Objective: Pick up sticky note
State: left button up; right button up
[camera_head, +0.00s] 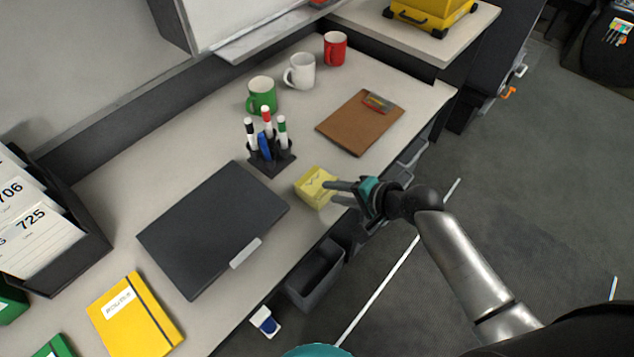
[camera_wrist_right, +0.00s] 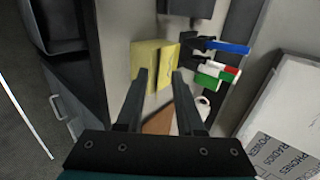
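The yellow sticky note block (camera_head: 314,187) sits on the desk near its front edge, right of the black laptop. My right gripper (camera_head: 333,192) reaches in from the right, with its fingertips at the block's right side. In the right wrist view, the sticky note block (camera_wrist_right: 146,59) lies just ahead of the fingertips, partly covered by one finger. The two fingers of the right gripper (camera_wrist_right: 160,73) are apart with nothing clearly held between them. Contact with the block cannot be told. My left gripper is not in view.
A pen holder (camera_head: 271,160) with markers stands behind the block. The closed laptop (camera_head: 213,228) is to the left, and a brown clipboard (camera_head: 360,123) lies behind right. Green (camera_head: 262,96), white (camera_head: 300,71) and red (camera_head: 335,49) mugs stand farther back. A dark bin (camera_head: 316,275) hangs below the front edge.

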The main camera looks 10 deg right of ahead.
jog(key=shift+x, duration=0.95)
jog(key=shift+d, duration=0.1)
grip_shut()
dwell(0.6)
